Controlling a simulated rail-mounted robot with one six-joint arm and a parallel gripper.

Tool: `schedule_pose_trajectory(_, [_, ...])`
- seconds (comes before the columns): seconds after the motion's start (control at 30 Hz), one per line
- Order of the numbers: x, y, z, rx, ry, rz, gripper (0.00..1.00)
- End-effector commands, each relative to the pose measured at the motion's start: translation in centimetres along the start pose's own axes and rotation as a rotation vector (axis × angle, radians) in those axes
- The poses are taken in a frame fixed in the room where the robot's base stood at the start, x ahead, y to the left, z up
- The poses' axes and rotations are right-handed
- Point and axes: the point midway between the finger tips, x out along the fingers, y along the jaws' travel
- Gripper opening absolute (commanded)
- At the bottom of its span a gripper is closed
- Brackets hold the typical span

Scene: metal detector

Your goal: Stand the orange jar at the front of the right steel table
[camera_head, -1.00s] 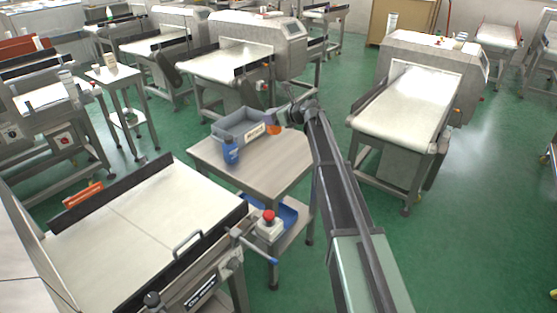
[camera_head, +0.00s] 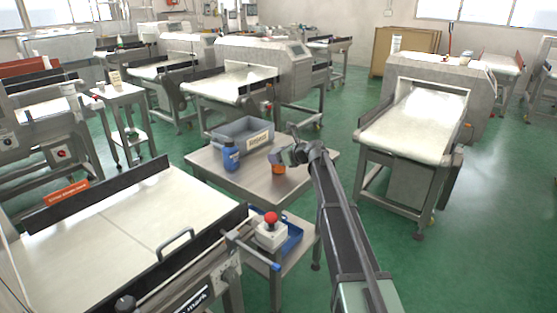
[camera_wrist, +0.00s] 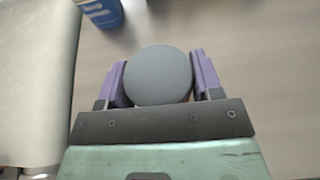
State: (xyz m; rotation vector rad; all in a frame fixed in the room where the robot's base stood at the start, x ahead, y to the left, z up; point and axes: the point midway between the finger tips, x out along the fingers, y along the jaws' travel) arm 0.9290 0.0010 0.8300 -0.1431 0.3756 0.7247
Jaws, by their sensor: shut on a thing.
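The orange jar (camera_head: 278,169) has a grey lid and is upright at the right part of the steel table (camera_head: 262,185), in front of the grey tray's right end. I cannot tell if its base touches the tabletop. My gripper (camera_head: 276,158) is shut on it from above. In the wrist view the round grey lid (camera_wrist: 158,73) sits between my two purple fingers and hides most of the jar's body.
A blue bottle (camera_head: 230,157) stands on the table's left, also in the wrist view (camera_wrist: 99,14). A grey labelled tray (camera_head: 228,132) lies at the back. The front middle tabletop is bare.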

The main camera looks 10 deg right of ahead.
Motion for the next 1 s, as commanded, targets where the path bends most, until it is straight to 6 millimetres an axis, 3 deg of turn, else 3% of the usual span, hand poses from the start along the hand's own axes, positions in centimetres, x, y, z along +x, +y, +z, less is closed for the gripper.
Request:
schedule_pose_trajectory(0.1, [0.2,0.0,-0.4,0.000,0.000,0.000,0.29])
schedule_pose_trajectory(0.13, [0.1,0.0,-0.3,0.000,0.000,0.000,0.63])
schedule_pose_trajectory(0.3, [0.1,0.0,-0.2,0.000,0.000,0.000,0.85])
schedule_pose_trajectory(0.63, [-0.6,0.0,0.2,0.000,0.000,-0.001,0.85])
schedule_pose_trajectory(1.0, [-9.8,0.1,0.5,0.001,0.000,-0.002,0.85])
